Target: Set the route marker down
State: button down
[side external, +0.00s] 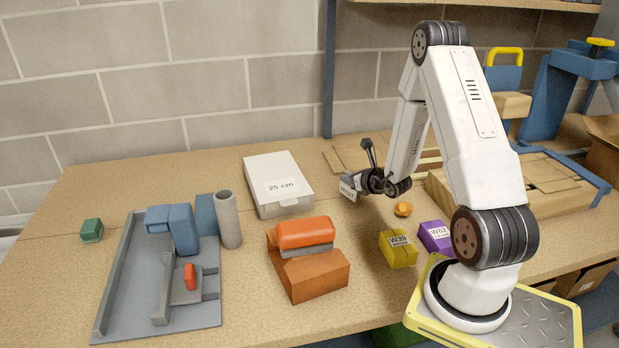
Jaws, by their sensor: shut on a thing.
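My gripper (359,182) is left of my forearm, above the table behind the yellow and purple blocks. It is shut on a small grey piece with a white label (348,190), which I take to be the route marker. The label's print is too small to read. The gripper's dark fingers and the wrist hide part of the piece. It looks held just above the tabletop (350,235), but I cannot tell whether it touches.
A white box marked "25 cm" (278,187) lies to the left. An orange block stand (312,275), a yellow block (398,252), a purple block (435,236) and an orange knob (403,209) are nearby. A grey fixture (115,285) and green block (91,230) lie far left.

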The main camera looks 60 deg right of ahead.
jog(key=shift+f, duration=0.7)
jog(key=c, duration=0.6)
grip_release()
jog(key=shift+f, duration=0.1)
jog(key=v, duration=1.2)
jog(key=shift+a, duration=0.1)
